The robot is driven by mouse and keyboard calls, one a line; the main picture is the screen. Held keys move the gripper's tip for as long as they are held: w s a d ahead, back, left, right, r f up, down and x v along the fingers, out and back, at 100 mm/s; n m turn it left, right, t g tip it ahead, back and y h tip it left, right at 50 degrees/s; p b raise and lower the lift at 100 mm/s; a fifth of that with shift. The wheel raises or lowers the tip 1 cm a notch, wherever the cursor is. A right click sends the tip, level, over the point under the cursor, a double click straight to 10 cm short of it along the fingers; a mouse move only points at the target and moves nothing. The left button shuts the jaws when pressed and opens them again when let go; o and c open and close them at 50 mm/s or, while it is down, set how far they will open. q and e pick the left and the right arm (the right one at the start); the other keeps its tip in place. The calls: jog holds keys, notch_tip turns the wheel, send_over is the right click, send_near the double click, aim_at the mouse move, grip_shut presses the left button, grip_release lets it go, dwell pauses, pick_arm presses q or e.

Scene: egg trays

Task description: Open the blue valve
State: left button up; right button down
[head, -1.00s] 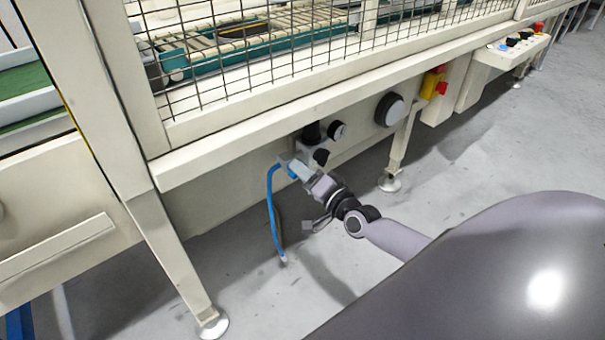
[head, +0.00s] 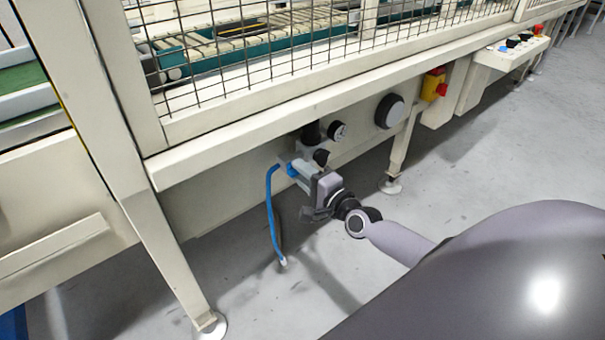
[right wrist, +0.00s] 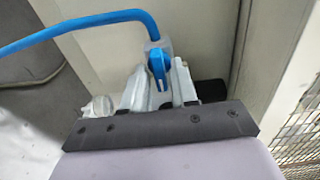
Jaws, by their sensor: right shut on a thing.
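The blue valve (right wrist: 158,66) is a small blue handle on a grey fitting below the machine's frame. In the head view the blue valve (head: 292,170) is mostly covered by my right gripper (head: 300,174). In the right wrist view the two fingers of my right gripper (right wrist: 159,88) stand on either side of the blue handle, shut on it. A blue hose (head: 270,215) runs from the fitting and hangs down toward the floor; it also curves to the left in the right wrist view (right wrist: 70,30). My left gripper is not in view.
A pressure gauge (head: 337,131) and a black knob (head: 321,157) sit close above my right gripper. A large round black-and-white part (head: 390,110) and a red-yellow switch (head: 433,85) are further right. The machine's beam (head: 290,115) overhangs. The floor in front is clear.

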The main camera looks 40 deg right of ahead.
jog(key=shift+f, duration=0.1)
jog(key=c, duration=1.2)
grip_release()
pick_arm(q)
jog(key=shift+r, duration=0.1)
pick_arm(e)
jog(key=shift+o, duration=0.2)
pick_arm(q)
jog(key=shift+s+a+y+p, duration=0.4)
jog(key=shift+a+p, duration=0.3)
jog(key=shift+p, duration=0.15)
pick_arm(e)
jog(key=s, duration=0.7)
jog(key=shift+s+d, duration=0.15)
jog(key=shift+d, duration=0.1)
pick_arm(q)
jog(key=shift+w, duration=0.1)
